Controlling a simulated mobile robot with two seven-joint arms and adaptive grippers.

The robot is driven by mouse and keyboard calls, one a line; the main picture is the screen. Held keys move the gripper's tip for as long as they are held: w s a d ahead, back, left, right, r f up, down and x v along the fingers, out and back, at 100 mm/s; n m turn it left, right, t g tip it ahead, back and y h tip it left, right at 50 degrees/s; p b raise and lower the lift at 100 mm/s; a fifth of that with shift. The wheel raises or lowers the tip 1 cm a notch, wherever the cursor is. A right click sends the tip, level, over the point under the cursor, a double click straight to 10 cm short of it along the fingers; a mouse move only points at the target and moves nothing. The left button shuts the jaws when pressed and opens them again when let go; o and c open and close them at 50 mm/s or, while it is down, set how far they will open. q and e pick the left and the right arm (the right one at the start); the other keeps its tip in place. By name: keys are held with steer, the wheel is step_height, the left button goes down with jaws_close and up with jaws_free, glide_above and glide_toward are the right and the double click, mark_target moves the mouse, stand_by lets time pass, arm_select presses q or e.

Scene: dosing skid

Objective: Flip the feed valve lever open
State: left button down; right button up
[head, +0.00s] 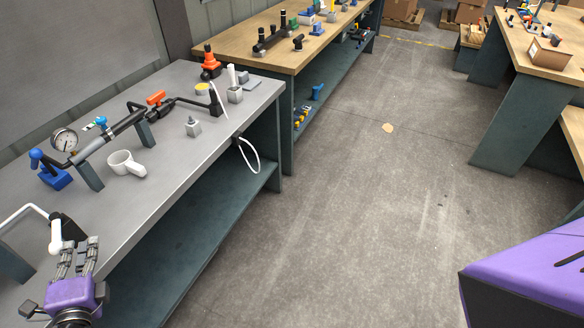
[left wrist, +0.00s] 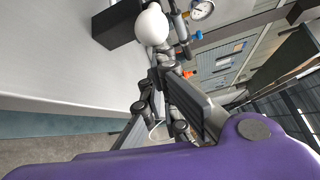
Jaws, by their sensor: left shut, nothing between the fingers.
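A pipe assembly lies along the grey bench, with a round pressure gauge (head: 64,139), an orange lever handle (head: 155,97) and a blue-knobbed valve (head: 37,155). I cannot tell which is the feed valve. Nearer me, a white bent bar with a rounded white end (head: 55,236) stands by a black block (head: 72,228). The white end (left wrist: 152,27) and gauge (left wrist: 202,10) also show in the left wrist view. My left gripper (head: 88,242) is shut and empty, just right of the white end at the bench's front edge. The wrist view does not clearly show whether they touch. My right gripper is out of view.
A white cup (head: 126,164) lies on the bench near the pipe. A white cable (head: 248,155) hangs off the bench's right side.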

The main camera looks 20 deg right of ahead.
arm_select(q)
steer(key=a+m+h, duration=0.1)
steer(key=s+a+h, duration=0.1)
steer(key=a+m+h, duration=0.1)
steer(key=h, duration=0.1)
steer(key=shift+s+f+m, duration=0.2)
steer(key=shift+f+m, duration=0.05)
steer(key=shift+m, duration=0.05)
steer(key=shift+s+a+b, duration=0.15)
steer(key=shift+a+b, duration=0.25)
steer(key=shift+a, duration=0.2)
steer(key=shift+s+a+r, duration=0.1)
steer(key=shift+s+a, duration=0.05)
steer(key=shift+a, duration=0.85)
steer(key=shift+a, duration=0.1)
steer(key=shift+a, duration=0.1)
